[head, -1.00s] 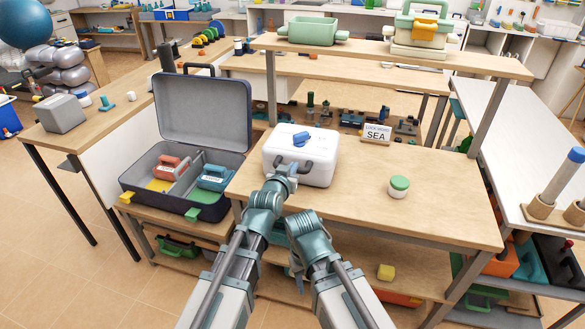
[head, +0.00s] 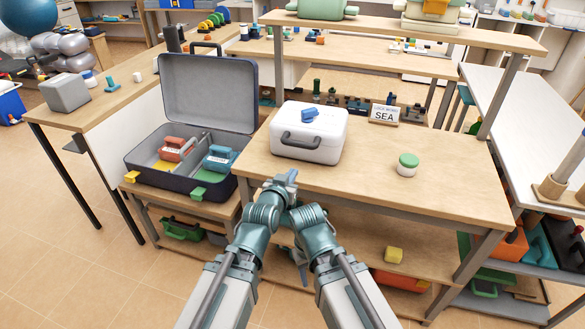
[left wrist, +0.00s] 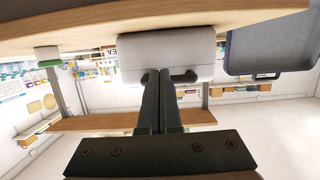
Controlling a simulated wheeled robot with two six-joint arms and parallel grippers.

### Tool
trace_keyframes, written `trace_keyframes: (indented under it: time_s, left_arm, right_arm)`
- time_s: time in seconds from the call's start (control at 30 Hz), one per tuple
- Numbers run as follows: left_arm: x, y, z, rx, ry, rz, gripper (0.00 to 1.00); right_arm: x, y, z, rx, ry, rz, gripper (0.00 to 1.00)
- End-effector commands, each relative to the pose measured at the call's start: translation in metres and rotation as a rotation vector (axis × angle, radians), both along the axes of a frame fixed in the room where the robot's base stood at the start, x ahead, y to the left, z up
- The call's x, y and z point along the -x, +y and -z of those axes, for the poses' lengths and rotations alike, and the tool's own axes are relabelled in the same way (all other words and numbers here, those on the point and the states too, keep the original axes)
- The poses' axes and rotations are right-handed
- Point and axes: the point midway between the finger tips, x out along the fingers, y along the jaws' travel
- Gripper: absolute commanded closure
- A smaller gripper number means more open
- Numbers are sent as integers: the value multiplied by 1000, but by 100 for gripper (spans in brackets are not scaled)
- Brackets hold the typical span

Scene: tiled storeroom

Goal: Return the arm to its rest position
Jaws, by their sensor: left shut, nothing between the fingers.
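My left gripper (head: 290,177) is shut and empty, in front of the front edge of the wooden bench (head: 440,187). It is apart from the white case (head: 318,141), which stands shut on the bench top with a dark handle on its front and a blue piece on its lid. In the left wrist view the shut fingers (left wrist: 158,76) point toward the white case (left wrist: 190,50), which appears upside down there. My right arm is folded beside the left one; its gripper (head: 301,262) hangs low and small, and its jaws cannot be made out.
A green-lidded jar (head: 408,165) and a SEA sign (head: 384,114) are on the bench. A lower shelf (head: 350,250) holds a yellow cube (head: 394,255).

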Motion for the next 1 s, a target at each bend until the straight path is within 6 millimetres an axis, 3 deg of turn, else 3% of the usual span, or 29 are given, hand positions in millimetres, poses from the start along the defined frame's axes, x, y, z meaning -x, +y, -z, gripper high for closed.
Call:
trace_keyframes:
  time_s: [0.2, 0.27, 0.37, 0.5, 0.7, 0.97, 1.0]
  left_arm:
    - [0, 3, 5, -8, 25, -3, 100]
    - [0, 10, 15, -21, 72, -11, 100]
    - [7, 33, 47, -58, 226, -36, 100]
    - [34, 80, 100, -117, 526, -98, 100]
    - [88, 132, 143, -167, 881, -182, 100]
    - [155, 178, 161, -192, 1227, -275, 100]
    - [158, 173, 146, -203, 1235, -267, 100]
  right_arm:
    - [0, 0, -1, 0, 0, 0, 50]
    - [0, 0, -1, 0, 0, 0, 50]
    - [0, 0, -1, 0, 0, 0, 50]
    - [0, 0, -1, 0, 0, 0, 50]
    - [0, 0, -1, 0, 0, 0, 50]
    - [0, 0, -1, 0, 0, 0, 50]
    - [0, 0, -16, 0, 0, 0, 50]
